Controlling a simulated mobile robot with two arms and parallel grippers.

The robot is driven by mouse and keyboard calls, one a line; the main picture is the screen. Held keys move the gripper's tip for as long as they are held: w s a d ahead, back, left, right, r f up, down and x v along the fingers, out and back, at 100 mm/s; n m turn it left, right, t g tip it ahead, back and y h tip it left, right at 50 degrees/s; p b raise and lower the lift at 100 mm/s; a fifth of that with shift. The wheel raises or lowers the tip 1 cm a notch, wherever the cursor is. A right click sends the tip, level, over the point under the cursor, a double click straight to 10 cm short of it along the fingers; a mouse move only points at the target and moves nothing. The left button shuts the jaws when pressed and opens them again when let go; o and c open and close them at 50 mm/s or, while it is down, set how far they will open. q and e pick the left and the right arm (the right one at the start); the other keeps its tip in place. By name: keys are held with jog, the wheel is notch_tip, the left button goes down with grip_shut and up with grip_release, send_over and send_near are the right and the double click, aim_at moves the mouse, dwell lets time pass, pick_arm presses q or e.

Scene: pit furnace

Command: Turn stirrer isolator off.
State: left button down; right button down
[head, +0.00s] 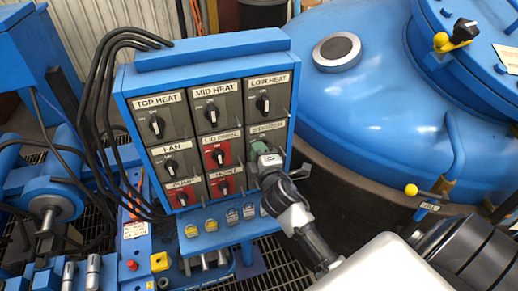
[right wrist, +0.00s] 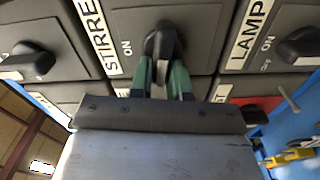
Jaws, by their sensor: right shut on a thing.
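The stirrer isolator is the dark panel with the STIRRER label (head: 267,128), in the right column of the blue control box, below LOW HEAT. My right gripper (head: 261,150) reaches it from the lower right and covers its knob in the head view. In the right wrist view the black stirrer knob (right wrist: 163,40) shows beside a printed ON. The green fingers of my right gripper (right wrist: 162,75) are shut on the knob's lower end. The OFF mark of this switch is hidden. My left gripper is not in view.
Neighbouring knobs sit close around: LOW HEAT (head: 263,104), the red-plated LID switch (head: 218,156) and HOIST (head: 224,187). A ledge with several padlocks (head: 232,217) juts out below. Black cables (head: 92,110) hang at the box's left. The blue furnace vessel (head: 370,110) stands at the right.

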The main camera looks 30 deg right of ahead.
jog(key=shift+f+n, duration=0.15)
jog(key=shift+n, duration=0.65)
jog(key=c, duration=1.1)
grip_release()
jog(key=b+v, duration=0.2)
jog(key=v, duration=0.8)
jog(key=shift+s+a, duration=0.2)
jog(key=shift+s, duration=0.15)
jog(key=shift+f, duration=0.1)
